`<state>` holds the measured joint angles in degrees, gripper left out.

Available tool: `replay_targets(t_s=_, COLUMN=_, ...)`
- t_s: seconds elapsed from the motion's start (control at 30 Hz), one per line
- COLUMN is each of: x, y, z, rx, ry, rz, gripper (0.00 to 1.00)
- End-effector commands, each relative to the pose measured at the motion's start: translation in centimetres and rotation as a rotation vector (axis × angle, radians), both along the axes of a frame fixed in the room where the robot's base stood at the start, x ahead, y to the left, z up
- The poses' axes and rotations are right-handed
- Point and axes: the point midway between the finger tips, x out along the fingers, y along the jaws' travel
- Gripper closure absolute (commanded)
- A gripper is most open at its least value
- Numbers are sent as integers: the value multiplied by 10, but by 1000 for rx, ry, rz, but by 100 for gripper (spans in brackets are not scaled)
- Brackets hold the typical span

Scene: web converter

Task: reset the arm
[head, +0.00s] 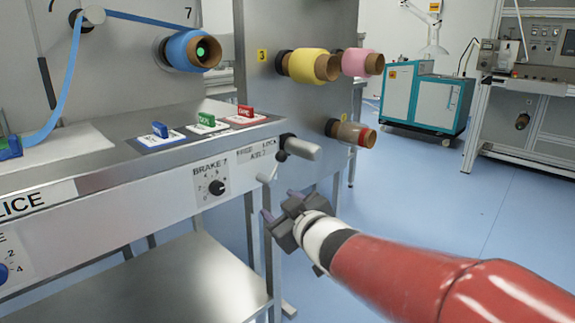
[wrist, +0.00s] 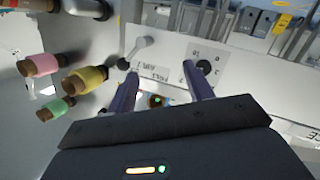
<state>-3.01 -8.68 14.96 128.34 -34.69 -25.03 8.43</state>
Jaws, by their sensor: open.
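My gripper (head: 279,207) is in front of the right end of the machine's counter in the head view, at the end of my red arm. In the wrist view its two purple fingers (wrist: 163,90) are apart with nothing gripped between them. The fingers point toward the counter's front panel, near the lock lever (wrist: 140,47) and the brake knob (wrist: 203,67). In the head view the lever (head: 302,148) lies just above my gripper and the brake knob (head: 216,187) is to its left. I cannot tell the exact gap between the fingertips and the panel.
Yellow (head: 308,65), pink (head: 363,62) and blue (head: 187,50) rolls stick out from the machine's upright panels. A teal cabinet (head: 427,96) stands behind. The blue floor (head: 450,200) at right is clear.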

Motion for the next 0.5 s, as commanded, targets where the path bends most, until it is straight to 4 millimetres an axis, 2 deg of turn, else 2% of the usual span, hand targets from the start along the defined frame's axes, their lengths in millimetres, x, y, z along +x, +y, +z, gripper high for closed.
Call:
replay_targets(t_s=0.03, x=-7, y=-32, z=0, rx=-22, ry=46, rz=-111, gripper=48)
replay_targets(t_s=0.1, x=-22, y=-78, z=-9, rx=-43, ry=145, rz=-270, gripper=48)
replay_targets(t_s=0.17, x=-42, y=-114, z=-20, rx=-46, ry=243, rz=-396, gripper=48)
replay_targets(t_s=0.23, x=-72, y=-151, z=-35, rx=-41, ry=370, rz=-522, gripper=48)
replay_targets(t_s=0.33, x=-124, y=-187, z=-59, rx=-8, ry=562, rz=-654, gripper=48)
replay_targets(t_s=0.4, x=-159, y=-200, z=-75, rx=21, ry=688, rz=-709, gripper=48)
replay_targets(t_s=0.5, x=-200, y=-207, z=-92, rx=58, ry=838, rz=-745, gripper=48)
